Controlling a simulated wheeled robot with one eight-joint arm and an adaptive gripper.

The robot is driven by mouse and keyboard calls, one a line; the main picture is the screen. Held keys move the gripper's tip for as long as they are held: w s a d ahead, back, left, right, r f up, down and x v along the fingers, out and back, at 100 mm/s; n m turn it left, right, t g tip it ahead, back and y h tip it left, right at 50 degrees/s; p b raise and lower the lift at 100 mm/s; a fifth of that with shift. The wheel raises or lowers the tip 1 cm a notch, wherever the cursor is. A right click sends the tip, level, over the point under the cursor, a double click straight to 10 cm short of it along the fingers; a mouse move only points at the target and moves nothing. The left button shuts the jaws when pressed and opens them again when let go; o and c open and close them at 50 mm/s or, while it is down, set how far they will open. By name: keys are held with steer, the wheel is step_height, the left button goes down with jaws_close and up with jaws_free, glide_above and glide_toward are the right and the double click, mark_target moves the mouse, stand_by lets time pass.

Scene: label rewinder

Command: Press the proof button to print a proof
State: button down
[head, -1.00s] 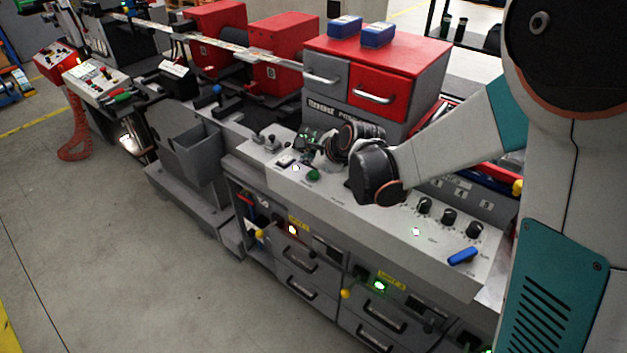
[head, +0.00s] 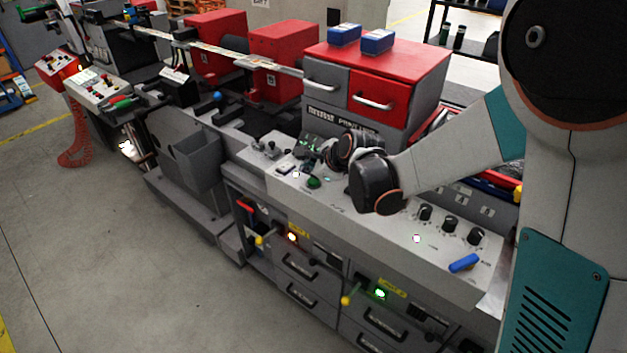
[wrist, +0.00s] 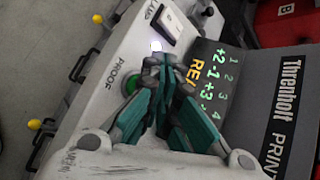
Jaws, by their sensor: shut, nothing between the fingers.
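The proof button is a round green button (wrist: 131,84) beside the word PROOF on the light grey panel (wrist: 92,108) in the wrist view. It also shows in the head view (head: 313,182), left of my wrist. My gripper (wrist: 158,62) is shut and empty, its teal-and-grey fingers pointing at the panel. In the wrist view the fingers lie just right of the button and overlap its right edge. I cannot tell whether they touch it. In the head view my wrist partly hides the gripper.
A lit white lamp (wrist: 156,46) and a label switch (wrist: 168,22) lie past the fingertips. A display (wrist: 205,75) with green and yellow text is right of them. Dark knobs (head: 450,224) and a blue handle (head: 464,263) sit at the panel's right. A red-topped cabinet (head: 400,58) stands behind.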

mark_target(311, 181)
steer(key=shift+f, duration=0.2)
stand_by(0.4)
steer(key=shift+f+b, duration=0.25)
steer(key=shift+b, duration=0.2)
steer(key=shift+f+b, duration=0.45)
steer(key=shift+f, duration=0.05)
stand_by(0.5)
steer(key=shift+r, duration=0.15)
stand_by(0.3)
steer(key=shift+r+p, duration=0.55)
steer(key=shift+r, duration=0.25)
steer(key=shift+r+p, duration=1.65)
steer(key=shift+r, duration=0.9)
